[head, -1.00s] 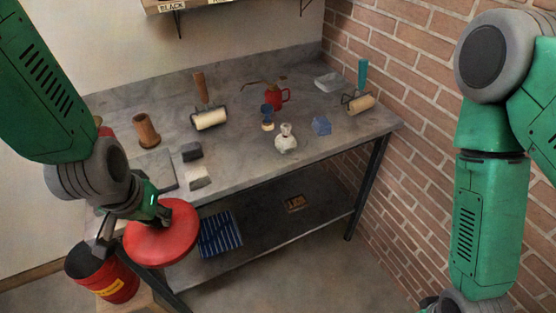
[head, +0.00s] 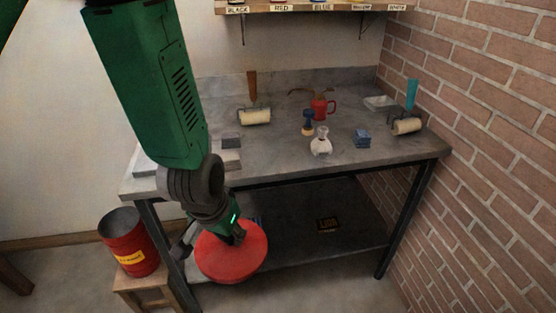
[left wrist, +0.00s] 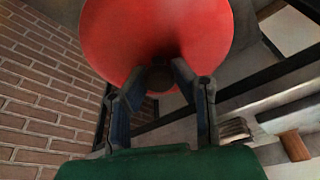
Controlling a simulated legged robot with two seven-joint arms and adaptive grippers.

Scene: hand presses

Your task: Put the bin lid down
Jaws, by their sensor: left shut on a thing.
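The red round bin lid (head: 232,256) hangs in front of the table's left front, clear of the bin. My left gripper (head: 236,236) is shut on it near its middle, from above in the head view. In the left wrist view the lid (left wrist: 160,30) fills the top, and the gripper (left wrist: 158,88) closes on a dark knob (left wrist: 160,78). The red bin (head: 129,248) with a yellow label stands to the left, its top open. My right gripper is not in view.
The bin stands on a small wooden stool (head: 150,286). The grey table (head: 290,155) carries rollers, a red mug (head: 320,108), a glass bottle (head: 321,142) and a blue block (head: 362,138). Its lower shelf (head: 345,246) holds a small dark item. A brick wall (head: 480,120) stands at right.

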